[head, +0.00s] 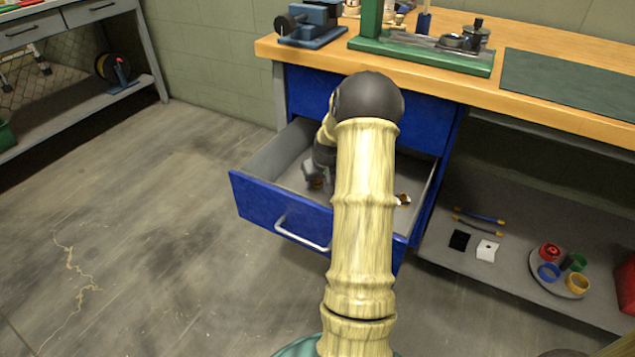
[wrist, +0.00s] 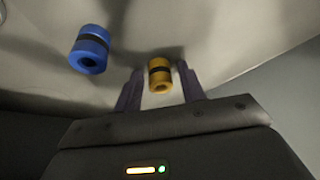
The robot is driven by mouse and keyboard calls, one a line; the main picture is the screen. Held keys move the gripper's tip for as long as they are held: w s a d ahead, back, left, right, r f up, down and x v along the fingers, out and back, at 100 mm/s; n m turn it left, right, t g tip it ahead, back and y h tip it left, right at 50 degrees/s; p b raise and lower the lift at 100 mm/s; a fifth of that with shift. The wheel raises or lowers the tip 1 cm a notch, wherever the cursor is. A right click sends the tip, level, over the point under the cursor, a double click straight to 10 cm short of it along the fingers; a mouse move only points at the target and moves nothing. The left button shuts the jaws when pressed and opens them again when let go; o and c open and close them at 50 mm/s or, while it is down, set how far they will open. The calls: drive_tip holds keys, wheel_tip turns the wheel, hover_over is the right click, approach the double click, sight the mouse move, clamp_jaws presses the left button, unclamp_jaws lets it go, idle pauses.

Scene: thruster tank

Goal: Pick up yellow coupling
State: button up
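The yellow coupling (wrist: 160,75), a short cylinder with a dark band and a hole in its end, lies on the drawer floor in the wrist view. My gripper (wrist: 160,86) is open, with one dark finger on each side of the coupling. A narrow gap seems to show between each finger and the coupling. In the head view my gripper (head: 318,181) is low inside the open drawer, and my arm hides much of it.
A blue coupling (wrist: 90,50) lies to the left in the wrist view. The open blue drawer (head: 262,204) has walls close around my arm. A small orange and white item (head: 403,199) lies at the drawer's right. The wooden bench top (head: 540,88) is above.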

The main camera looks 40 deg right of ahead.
clamp_jaws()
wheel_tip(320, 180, up, 10)
drive_tip(key=p, duration=0.4)
drive_tip(key=shift+p, duration=0.4)
